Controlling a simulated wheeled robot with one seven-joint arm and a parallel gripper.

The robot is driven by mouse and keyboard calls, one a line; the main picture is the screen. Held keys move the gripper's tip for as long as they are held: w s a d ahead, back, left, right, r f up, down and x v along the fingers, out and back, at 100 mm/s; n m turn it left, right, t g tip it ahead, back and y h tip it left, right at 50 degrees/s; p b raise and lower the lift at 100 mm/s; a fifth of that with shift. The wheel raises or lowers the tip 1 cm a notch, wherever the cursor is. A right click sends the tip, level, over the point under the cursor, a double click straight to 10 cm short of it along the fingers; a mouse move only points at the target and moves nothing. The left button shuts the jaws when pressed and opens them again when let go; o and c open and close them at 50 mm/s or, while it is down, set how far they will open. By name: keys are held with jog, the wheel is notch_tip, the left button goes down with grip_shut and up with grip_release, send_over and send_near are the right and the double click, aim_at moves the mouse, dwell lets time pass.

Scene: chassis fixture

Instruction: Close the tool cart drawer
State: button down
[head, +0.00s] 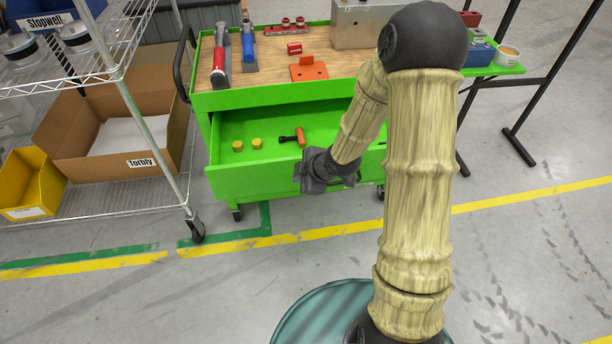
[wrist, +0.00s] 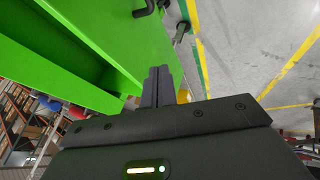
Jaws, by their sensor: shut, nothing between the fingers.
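The green tool cart (head: 270,98) stands ahead with its drawer (head: 250,182) pulled out toward me. Inside the drawer lie two yellow round pieces (head: 247,144) and an orange-and-black tool (head: 297,137). My gripper (head: 308,180) is just in front of the drawer's front panel, right of its middle, and hides part of it. In the wrist view its dark fingers (wrist: 157,88) are together and empty, beside green cart panels (wrist: 85,45). I cannot tell whether the fingers touch the drawer front.
A wire shelf rack (head: 150,182) with a cardboard box (head: 105,170) and a yellow bin (head: 30,184) stands close on the left. Tools and a metal box (head: 355,27) lie on the cart's wooden top. The floor in front is clear.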

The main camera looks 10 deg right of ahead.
jog(key=w+f, duration=0.1)
jog(key=w, duration=0.1)
jog(key=w+a+f, duration=0.1)
jog(key=w+f, duration=0.1)
jog(key=w, duration=0.1)
jog(key=shift+w+a, duration=0.2)
jog(key=shift+w, duration=0.15)
